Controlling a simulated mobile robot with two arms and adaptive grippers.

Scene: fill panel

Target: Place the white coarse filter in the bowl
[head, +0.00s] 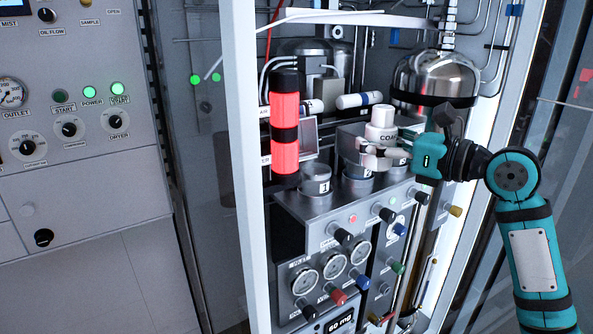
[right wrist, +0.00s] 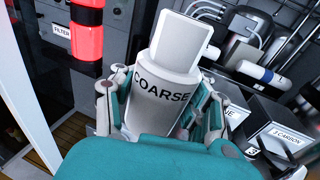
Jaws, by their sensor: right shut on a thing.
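The white coarse filter (head: 382,127), a cylinder with a narrower top, stands about upright in my right gripper (head: 378,156). In the right wrist view the filter (right wrist: 163,92) shows its "COARSE" lettering, with a finger of the right gripper (right wrist: 158,108) on each side of it. The gripper is shut on the filter, above the panel's row of bowls. Bowl 1 (head: 316,180) is at the left and bowl 2 (head: 358,183) is below the gripper. Bowl 3 at the right is partly hidden by the fingers. The filter's lower end is hidden by the fingers. My left gripper is out of view.
A red and black cylinder (head: 284,125) stands left of the bowls. A white canister (head: 359,100) lies behind the filter. Gauges and coloured knobs are on the panel front (head: 310,245). The white cabinet frame (head: 240,150) bounds the left side.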

